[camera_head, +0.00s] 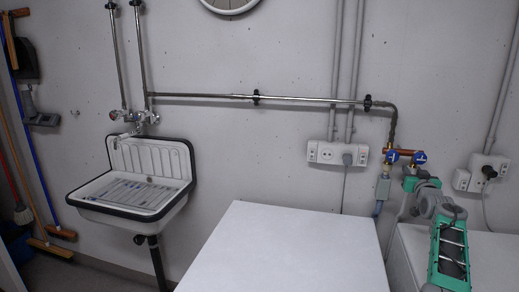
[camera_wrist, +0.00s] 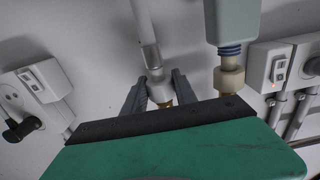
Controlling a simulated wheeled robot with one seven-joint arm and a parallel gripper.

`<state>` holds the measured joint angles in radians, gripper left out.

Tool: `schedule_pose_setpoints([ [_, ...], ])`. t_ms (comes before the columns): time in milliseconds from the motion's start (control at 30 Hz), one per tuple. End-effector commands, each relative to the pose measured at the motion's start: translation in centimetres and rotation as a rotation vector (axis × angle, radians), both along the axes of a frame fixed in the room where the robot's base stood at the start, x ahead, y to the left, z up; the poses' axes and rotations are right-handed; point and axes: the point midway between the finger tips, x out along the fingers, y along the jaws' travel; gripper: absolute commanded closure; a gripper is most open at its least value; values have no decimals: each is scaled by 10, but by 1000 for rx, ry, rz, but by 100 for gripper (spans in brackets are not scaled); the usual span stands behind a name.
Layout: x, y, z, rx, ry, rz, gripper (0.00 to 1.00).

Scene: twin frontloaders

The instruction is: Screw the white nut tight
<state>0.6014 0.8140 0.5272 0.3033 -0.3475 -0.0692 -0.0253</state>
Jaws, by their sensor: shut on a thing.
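The white nut (camera_wrist: 158,90) sits at the end of a grey hose (camera_wrist: 144,35) in the wrist view, with a bit of brass showing beside it. My gripper (camera_wrist: 160,82) has its two dark fingers on either side of this nut and is shut on it. In the head view my gripper (camera_head: 421,183) is at the right, just below the blue-handled valves (camera_head: 406,157). The nut cannot be made out there. How far the nut is threaded is hidden by my gripper's body.
Close beside my gripper, a second, cream nut (camera_wrist: 230,80) joins a grey box (camera_wrist: 232,22) with a blue ring. Wall sockets (camera_head: 337,154) are to the left, others (camera_head: 482,172) to the right. Two white machine tops (camera_head: 285,250) stand below; the left one is bare.

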Motion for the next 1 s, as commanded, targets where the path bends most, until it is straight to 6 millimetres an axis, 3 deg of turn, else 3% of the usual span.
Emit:
schedule_pose_setpoints([
  [433, 3, 1, 3, -1, -2, 13, 100],
  [1000, 5, 1, 7, 1, -1, 195, 100],
])
